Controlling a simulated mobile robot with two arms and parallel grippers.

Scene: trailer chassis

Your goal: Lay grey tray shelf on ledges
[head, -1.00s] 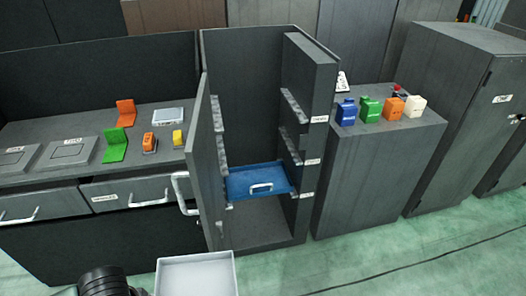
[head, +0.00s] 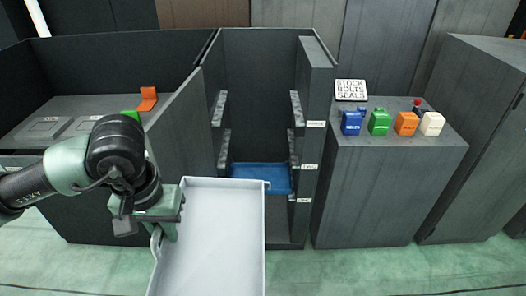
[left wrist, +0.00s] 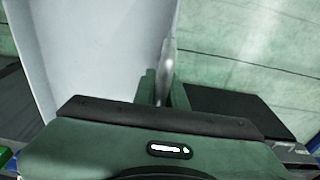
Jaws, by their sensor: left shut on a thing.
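The light grey tray shelf (head: 215,235) is in front of the open cabinet, low in the head view, with its far edge overlapping the cabinet opening. My left gripper (head: 165,228) is shut on the handle at the tray's left side. In the left wrist view the gripper (left wrist: 165,90) grips the rounded handle (left wrist: 168,55), with the tray (left wrist: 95,50) beside it. Inside the cabinet, grey ledges run along the left wall (head: 218,108) and the right wall (head: 297,108) at several heights. The tray's near end is cut off. My right gripper is not in view.
A blue tray (head: 262,175) lies on lower ledges in the cabinet. The open cabinet door (head: 178,125) stands to the left, close to my arm. A right-hand cabinet (head: 390,190) carries blue, green, orange and white blocks and a sign (head: 351,90).

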